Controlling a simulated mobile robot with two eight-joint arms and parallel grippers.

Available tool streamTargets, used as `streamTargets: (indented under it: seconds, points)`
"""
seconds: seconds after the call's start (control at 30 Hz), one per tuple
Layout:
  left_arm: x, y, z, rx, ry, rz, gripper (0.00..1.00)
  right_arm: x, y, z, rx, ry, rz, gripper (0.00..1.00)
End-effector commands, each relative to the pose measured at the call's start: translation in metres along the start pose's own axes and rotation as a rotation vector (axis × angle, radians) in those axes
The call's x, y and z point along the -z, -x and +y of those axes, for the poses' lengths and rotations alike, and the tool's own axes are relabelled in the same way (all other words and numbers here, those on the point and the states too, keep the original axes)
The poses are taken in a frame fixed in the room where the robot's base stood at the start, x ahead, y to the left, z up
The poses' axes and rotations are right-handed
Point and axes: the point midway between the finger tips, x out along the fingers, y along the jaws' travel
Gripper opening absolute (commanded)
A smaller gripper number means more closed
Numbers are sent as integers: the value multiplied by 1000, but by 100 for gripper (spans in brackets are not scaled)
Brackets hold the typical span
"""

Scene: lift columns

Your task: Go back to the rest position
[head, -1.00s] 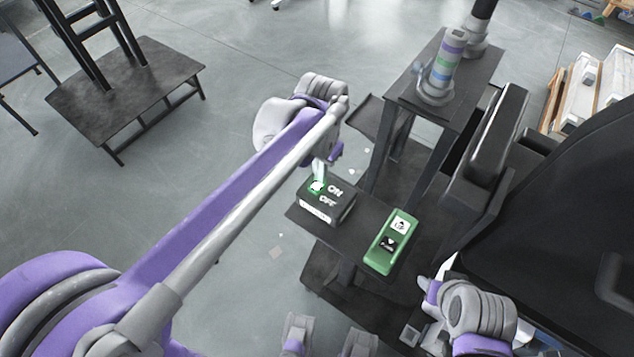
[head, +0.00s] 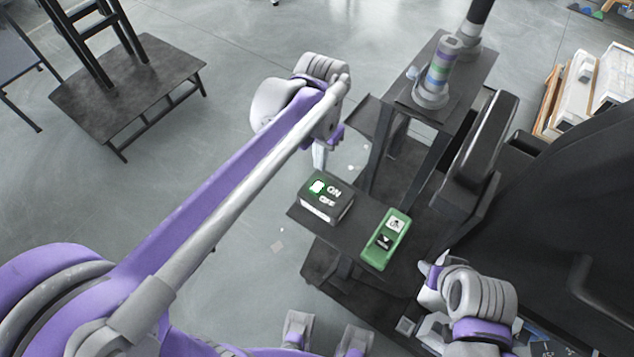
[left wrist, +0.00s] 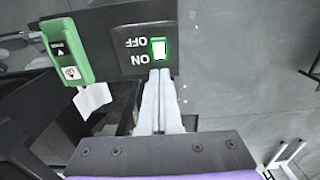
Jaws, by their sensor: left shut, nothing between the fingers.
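My left gripper (head: 320,155) is shut and empty. In the head view its fingers point down above the far edge of the black ON/OFF switch box (head: 325,197), apart from it. In the left wrist view the closed fingers (left wrist: 159,75) appear just below the lit green-edged switch on that box (left wrist: 143,47). A green two-button control (head: 387,239) sits to the right of the box on the same dark shelf; it also shows in the left wrist view (left wrist: 66,50).
A large black machine body (head: 560,240) fills the right side. A black table (head: 130,85) stands at the upper left, with clear floor between it and my left arm.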

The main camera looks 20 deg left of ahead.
Motion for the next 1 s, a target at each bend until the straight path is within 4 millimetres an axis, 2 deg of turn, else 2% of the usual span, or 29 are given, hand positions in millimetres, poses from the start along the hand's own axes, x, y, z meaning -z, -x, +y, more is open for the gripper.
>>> streamTargets:
  seconds: [0.37, 0.47, 0.57, 0.67, 0.8, 1.0]
  points:
    - [-1, 0, 0, 0, 1, 1, 0, 0, 0, 0, 0, 0, 0, 50]
    - [-8, 1, -2, 4, 16, 19, 0, 1, 1, 0, 0, 0, 1, 50]
    - [-28, 3, -6, 14, 55, 71, 0, 4, 5, 0, 0, 0, 3, 50]
    - [-58, 3, -10, 29, 116, 150, 0, 9, 11, 0, 0, 0, 6, 50]
    - [-100, -7, -13, 51, 209, 276, 0, 15, 18, 0, 0, 0, 11, 50]
    - [-141, -26, -14, 74, 307, 413, 0, 22, 26, 0, 0, 0, 16, 50]
